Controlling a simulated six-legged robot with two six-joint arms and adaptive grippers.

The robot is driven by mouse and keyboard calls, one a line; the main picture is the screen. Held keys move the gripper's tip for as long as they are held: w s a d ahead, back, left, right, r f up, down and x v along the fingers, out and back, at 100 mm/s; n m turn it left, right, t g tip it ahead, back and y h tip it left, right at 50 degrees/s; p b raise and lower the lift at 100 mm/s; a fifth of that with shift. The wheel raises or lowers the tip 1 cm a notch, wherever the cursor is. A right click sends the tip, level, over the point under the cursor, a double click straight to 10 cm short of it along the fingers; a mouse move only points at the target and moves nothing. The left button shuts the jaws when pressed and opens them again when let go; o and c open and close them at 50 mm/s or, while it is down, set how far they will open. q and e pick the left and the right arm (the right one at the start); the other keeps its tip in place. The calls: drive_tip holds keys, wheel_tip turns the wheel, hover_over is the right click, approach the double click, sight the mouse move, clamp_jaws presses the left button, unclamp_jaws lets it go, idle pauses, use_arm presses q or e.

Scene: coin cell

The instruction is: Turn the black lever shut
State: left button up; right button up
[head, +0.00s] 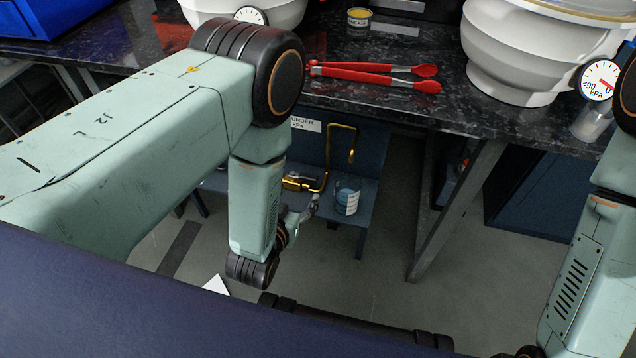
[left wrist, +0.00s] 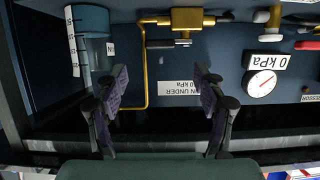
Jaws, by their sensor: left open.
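The black lever (left wrist: 160,43) sits beside the brass valve (left wrist: 186,19) in the left wrist view, which looks upside down. It lies roughly in line with the pipe across the picture. In the head view the brass valve (head: 292,184) is small and partly hidden behind my left arm. My left gripper (left wrist: 162,80) is open and empty, its two fingers spread, with the lever beyond and between the fingertips, apart from them. In the head view the left gripper (head: 300,215) is mostly hidden by my arm. My right gripper is not in view.
A beaker of blue liquid (head: 347,197) stands beside the valve; it also shows in the left wrist view (left wrist: 91,48). A brass pipe (head: 354,145) rises nearby. A gauge (left wrist: 262,83) and red handle (left wrist: 307,45) are to the right. Red tongs (head: 375,75) lie on the dark counter above.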

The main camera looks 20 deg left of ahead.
sight(307, 179)
use_arm(q)
drive_tip(key=b+x, duration=0.3)
drive_tip(key=x, duration=0.3)
drive_tip(key=shift+w+a+f, duration=0.1)
drive_tip(key=shift+w+f, duration=0.15)
drive_tip(key=shift+w, duration=0.1)
drive_tip(key=shift+w+f, duration=0.1)
drive_tip(key=shift+w, duration=0.45)
drive_tip(key=c, duration=1.2)
